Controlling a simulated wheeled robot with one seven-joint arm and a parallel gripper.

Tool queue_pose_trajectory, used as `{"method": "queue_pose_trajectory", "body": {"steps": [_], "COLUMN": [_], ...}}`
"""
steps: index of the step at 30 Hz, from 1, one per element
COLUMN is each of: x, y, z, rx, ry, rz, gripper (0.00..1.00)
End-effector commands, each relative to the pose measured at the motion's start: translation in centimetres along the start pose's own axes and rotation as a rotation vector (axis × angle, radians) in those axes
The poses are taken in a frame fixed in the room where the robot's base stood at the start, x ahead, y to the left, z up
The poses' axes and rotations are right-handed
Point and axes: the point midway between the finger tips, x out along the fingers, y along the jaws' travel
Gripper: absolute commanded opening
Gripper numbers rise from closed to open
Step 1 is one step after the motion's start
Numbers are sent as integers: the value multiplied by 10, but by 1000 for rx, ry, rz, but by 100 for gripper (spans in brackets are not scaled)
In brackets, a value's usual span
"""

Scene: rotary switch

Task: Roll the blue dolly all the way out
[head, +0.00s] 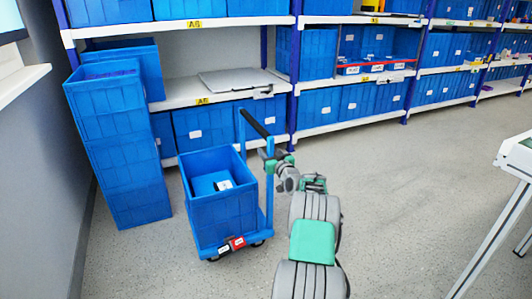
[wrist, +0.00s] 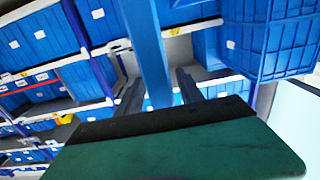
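The blue dolly (head: 269,205) stands on the floor in front of the shelves, with a blue upright handle frame on its right side. A black bar (head: 254,123) tops the handle. A blue crate (head: 225,217) sits on the dolly. My gripper (head: 273,160) is at the near upright of the handle frame, below the bar. In the wrist view, the blue upright (wrist: 147,45) runs between the two dark fingers of my gripper (wrist: 158,92). The fingers look apart, with a small gap beside the post; contact is not clear.
A stack of blue crates (head: 120,150) stands left of the dolly, beside the grey wall. Shelves (head: 222,88) with blue bins line the back. A white table (head: 515,160) is at the right edge. The floor (head: 410,185) to the right is clear.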

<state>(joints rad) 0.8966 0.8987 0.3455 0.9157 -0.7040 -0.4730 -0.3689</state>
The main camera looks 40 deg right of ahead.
Motion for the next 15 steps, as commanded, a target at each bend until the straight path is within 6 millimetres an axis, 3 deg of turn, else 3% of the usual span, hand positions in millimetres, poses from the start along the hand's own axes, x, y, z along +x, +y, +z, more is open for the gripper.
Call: {"method": "queue_pose_trajectory", "body": {"steps": [8,15], "x": [-4,-49], "y": [1,3], "z": [-1,-4], "rx": [1,3], "ry": [-2,-3], "rz": [1,5], "gripper": [45,45]}}
